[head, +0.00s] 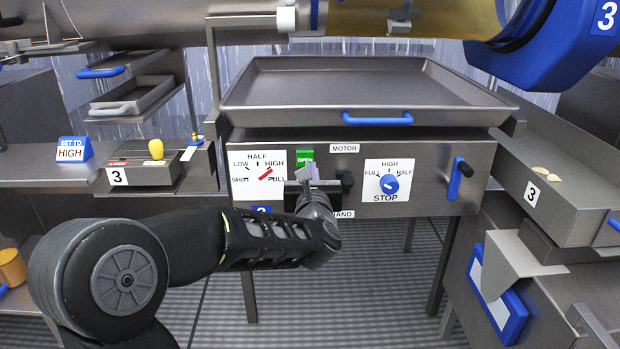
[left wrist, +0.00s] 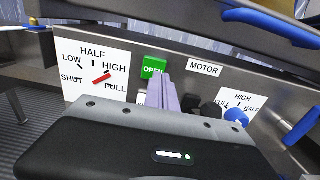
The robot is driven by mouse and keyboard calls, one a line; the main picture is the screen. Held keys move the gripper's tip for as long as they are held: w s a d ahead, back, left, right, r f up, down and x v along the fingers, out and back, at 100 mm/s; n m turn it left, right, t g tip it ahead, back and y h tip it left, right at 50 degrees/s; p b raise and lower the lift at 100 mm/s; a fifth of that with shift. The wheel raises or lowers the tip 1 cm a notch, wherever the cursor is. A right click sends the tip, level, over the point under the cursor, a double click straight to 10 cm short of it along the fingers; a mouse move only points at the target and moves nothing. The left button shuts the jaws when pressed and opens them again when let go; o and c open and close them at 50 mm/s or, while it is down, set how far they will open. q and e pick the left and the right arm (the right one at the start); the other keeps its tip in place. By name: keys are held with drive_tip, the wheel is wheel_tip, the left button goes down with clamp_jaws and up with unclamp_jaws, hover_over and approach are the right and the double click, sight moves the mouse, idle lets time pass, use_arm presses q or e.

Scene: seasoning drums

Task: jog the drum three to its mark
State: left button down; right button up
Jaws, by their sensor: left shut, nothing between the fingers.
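Drum three shows only in part at the top of the head view, with a blue ring (head: 545,48) bearing a white plate "3". Below are the MOTOR label (head: 344,148) and a black button (head: 346,179); the label also shows in the left wrist view (left wrist: 204,69). My left gripper (head: 312,175) is shut and empty in front of the panel, its pale fingers (left wrist: 163,93) just below the green OPEN sign (left wrist: 153,67). Whether they touch the panel is unclear.
A wide steel tray (head: 365,118) with a blue handle overhangs the panel. A "SET TO HIGH" sign (head: 73,150) stands at left. A steel bin marked 3 (head: 560,205) stands at right.

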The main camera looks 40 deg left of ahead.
use_arm(q)
drive_tip(key=v, duration=1)
drive_tip(key=shift+d, duration=0.15)
drive_tip(key=shift+r, duration=0.1)
idle(1.3)
